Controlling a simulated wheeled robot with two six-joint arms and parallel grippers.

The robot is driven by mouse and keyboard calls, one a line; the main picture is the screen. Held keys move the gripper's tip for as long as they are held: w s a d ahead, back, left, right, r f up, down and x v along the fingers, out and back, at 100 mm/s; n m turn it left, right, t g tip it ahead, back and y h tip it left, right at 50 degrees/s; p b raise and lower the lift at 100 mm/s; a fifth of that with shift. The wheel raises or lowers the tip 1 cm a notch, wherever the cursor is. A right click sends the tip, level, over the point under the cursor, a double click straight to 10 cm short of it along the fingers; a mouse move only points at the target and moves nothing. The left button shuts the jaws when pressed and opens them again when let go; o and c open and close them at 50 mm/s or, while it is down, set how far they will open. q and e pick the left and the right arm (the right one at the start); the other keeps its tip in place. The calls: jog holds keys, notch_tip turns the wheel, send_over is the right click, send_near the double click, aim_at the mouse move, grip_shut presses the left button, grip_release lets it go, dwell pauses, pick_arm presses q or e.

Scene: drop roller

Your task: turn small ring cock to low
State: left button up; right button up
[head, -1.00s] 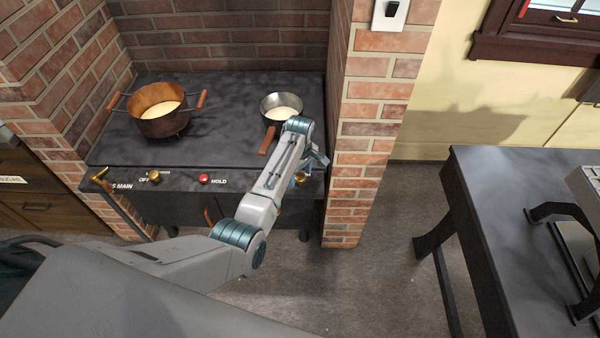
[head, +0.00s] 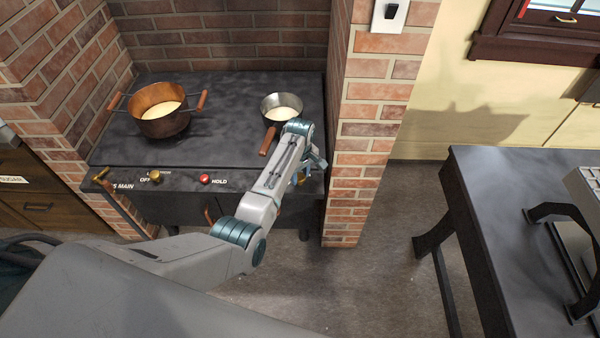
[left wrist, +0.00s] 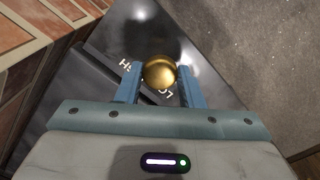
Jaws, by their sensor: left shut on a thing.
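The small ring cock is a round brass knob (left wrist: 160,72) on the dark front panel of the stove, at the panel's right end. In the left wrist view it sits between the two blue fingers of my left gripper (left wrist: 160,88), which is shut on it. White letters show on the panel beside the knob, partly covered by the knob and fingers, so I cannot read the full labels or tell the setting. In the head view my left gripper (head: 303,178) is at the panel's right end, and my wrist hides most of the knob. My right gripper is not in view.
A small pan (head: 281,104) with pale liquid stands on the stove top (head: 225,130) just behind my wrist. A copper pot (head: 160,118) stands at the left. The panel also has a red HOLD button (head: 205,178) and another brass knob (head: 154,175). A brick pillar (head: 360,130) rises close at the right.

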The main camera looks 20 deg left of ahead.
aim_at(300, 176)
pick_arm(q)
jog(key=m+p, duration=0.1)
jog(key=m, duration=0.1)
jog(key=m+p, duration=0.1)
jog(key=p, duration=0.1)
jog(key=shift+r+m, duration=0.2)
jog(key=shift+m, duration=0.2)
jog(key=m+p, duration=0.2)
jog(key=m, duration=0.2)
jog(key=shift+f+m, duration=0.15)
jog(key=shift+m, duration=0.25)
jog(key=o, duration=1)
notch_tip(300, 176, up, 11)
jog(key=b, duration=0.1)
jog(key=shift+f, duration=0.15)
